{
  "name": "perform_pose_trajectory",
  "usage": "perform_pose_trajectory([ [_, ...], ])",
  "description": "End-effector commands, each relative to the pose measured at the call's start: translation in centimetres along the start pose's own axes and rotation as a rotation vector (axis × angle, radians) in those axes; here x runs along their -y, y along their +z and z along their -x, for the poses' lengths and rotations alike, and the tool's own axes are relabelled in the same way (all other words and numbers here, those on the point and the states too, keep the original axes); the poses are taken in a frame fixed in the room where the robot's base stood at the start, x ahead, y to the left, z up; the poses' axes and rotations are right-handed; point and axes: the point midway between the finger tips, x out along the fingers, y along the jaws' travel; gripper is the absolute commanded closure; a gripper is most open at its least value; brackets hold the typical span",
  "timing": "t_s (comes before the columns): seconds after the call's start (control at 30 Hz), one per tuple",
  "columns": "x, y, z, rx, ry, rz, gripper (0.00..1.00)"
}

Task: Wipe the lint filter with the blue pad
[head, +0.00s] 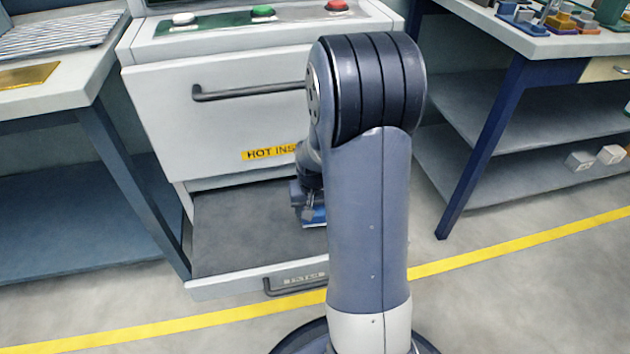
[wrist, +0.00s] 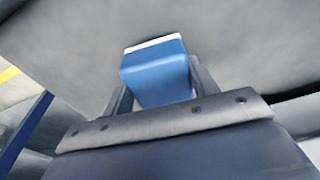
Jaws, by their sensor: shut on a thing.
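The blue pad (wrist: 155,78) is held between the two fingers of my gripper (wrist: 152,95) in the wrist view, with a pale layer along its far edge. In the head view the blue pad (head: 313,216) shows beside my arm, low over the grey lint filter (head: 240,228) in the pulled-out lower drawer. My gripper (head: 308,212) is partly hidden there by my arm. The grey surface fills the wrist view behind the pad (wrist: 240,45). I cannot tell whether the pad touches it.
The drawer has a dark handle (head: 290,285) at its front. Above it is a closed white door with a bar handle (head: 250,91) and a yellow hot label (head: 268,153). A table stands at left (head: 90,75), another at right (head: 495,40). Floor is clear by the yellow line (head: 520,247).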

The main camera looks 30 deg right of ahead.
Motion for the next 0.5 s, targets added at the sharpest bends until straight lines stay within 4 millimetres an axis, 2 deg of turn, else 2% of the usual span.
perform_pose_trajectory([
  [0.03,0.0,-0.1,0.7,0.004,0.0,0.0,0.65],
  [0.5,0.3,-1.0,4.8,0.003,0.0,0.003,0.65],
])
